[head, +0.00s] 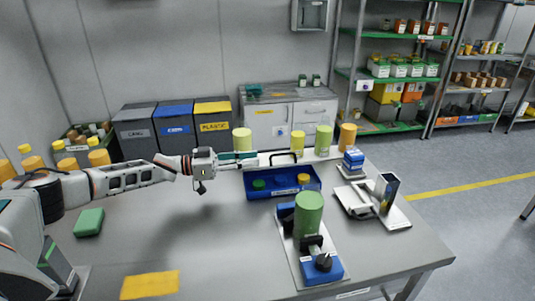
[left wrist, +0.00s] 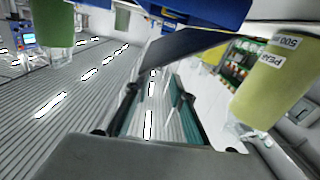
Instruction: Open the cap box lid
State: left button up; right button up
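The blue cap box (head: 284,190) stands on the table's far side in the head view, with green and yellow caps visible inside. A pale panel with a dark arched handle (head: 284,154) stands along its back edge; it looks like the raised lid, though I cannot be sure. My left gripper (head: 246,157) is beside the box's back left corner, near the panel's left end. In the left wrist view, its fingers (left wrist: 157,105) are apart with nothing between them. A dark panel (left wrist: 185,45) and blue box parts show just beyond the fingers. My right gripper is out of view.
Yellow and green cylinders (head: 324,138) stand behind the box. A green cylinder on a fixture (head: 309,212) stands in front. A white device (head: 372,205) is at right. A green block (head: 89,222) and yellow mat (head: 150,284) lie at left. The middle-left table is clear.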

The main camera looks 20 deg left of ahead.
aim_at(272, 156)
pick_arm(q)
jog(key=b+x, duration=0.1)
jog(key=x, duration=0.5)
jog(key=shift+d, duration=0.1)
jog(key=shift+w+d, duration=0.45)
jog(key=shift+d, duration=0.05)
jog(key=shift+r, duration=0.1)
grip_shut()
